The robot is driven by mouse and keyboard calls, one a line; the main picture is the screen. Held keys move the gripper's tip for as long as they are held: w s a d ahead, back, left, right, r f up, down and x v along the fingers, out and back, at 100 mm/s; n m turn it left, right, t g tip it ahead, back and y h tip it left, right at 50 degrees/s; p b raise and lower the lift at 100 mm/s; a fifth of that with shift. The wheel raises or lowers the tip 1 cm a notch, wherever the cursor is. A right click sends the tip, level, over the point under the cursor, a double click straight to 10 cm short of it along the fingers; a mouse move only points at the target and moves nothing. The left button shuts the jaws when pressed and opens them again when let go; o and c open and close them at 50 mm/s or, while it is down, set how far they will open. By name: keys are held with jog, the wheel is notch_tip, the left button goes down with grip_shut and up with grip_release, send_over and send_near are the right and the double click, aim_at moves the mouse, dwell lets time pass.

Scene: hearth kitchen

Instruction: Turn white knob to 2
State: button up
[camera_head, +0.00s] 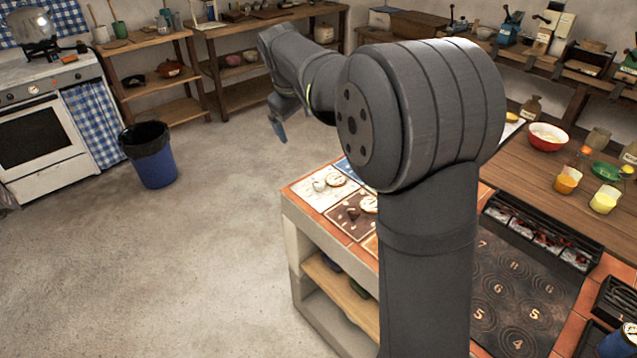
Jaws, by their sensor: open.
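A pale panel (312,192) lies at the left end of the tiled counter. A small white knob (319,185) appears to stand on it beside a beige round piece (336,179). Any numbers around the knob are too small to read, so its setting cannot be told. My gripper (280,131) hangs in the air, up and left of the panel in the picture, apart from the knob. It is open, with nothing visible in it. My own arm hides part of the counter.
A brown panel (352,213) with small round pieces sits beside the pale one. A dark numbered plate (512,295) and a coal tray (540,232) lie to the right. A wooden table (512,168) holds bowls and jars. A blue bin (155,170) stands on open floor.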

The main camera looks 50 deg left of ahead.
jog(key=shift+s+d+r, duration=0.15)
jog(key=shift+s+r, duration=0.05)
jog(key=shift+r, duration=0.3)
jog(key=shift+c, duration=0.4)
